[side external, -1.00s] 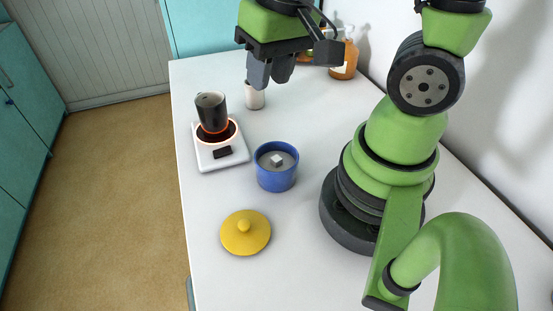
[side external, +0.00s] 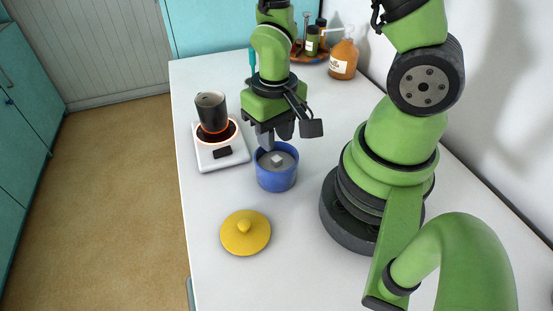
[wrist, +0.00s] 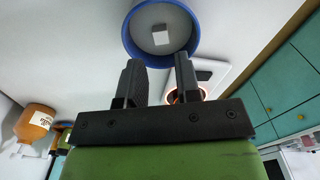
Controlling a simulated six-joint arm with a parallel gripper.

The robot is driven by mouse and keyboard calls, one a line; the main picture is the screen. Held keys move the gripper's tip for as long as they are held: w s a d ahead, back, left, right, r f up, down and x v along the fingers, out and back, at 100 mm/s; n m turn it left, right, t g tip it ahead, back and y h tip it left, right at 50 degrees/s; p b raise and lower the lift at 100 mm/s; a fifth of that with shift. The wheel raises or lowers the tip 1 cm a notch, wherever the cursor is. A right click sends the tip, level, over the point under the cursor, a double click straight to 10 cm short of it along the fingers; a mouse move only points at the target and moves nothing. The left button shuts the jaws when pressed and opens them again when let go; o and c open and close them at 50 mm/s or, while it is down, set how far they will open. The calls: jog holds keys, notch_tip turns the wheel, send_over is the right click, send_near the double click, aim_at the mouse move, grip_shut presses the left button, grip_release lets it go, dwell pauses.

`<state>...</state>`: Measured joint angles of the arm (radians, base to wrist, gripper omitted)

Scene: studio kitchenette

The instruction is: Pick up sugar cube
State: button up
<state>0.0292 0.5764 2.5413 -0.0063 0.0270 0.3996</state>
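A small white sugar cube (side external: 277,160) lies inside an open blue pot (side external: 277,180). The cube also shows in the wrist view (wrist: 160,34), inside the blue rim (wrist: 128,40). My gripper (side external: 277,139) is just above the far side of the pot in the side view. In the wrist view its two fingers (wrist: 160,72) stand apart with nothing between them, just short of the pot's rim. Whether a fingertip touches the rim cannot be told.
A yellow lid (side external: 245,233) lies in front of the pot. A dark mug (side external: 211,112) stands on a glowing white hot plate (side external: 205,160) to the left. An orange-brown bottle (side external: 343,60) and a tray (side external: 312,57) of bottles stand at the back.

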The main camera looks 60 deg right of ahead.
aim_at(275, 157)
jog(key=shift+s+a+f, duration=0.1)
jog(key=shift+f, duration=1.05)
jog(key=shift+a+f, duration=0.1)
jog(key=shift+f, duration=1)
grip_shut()
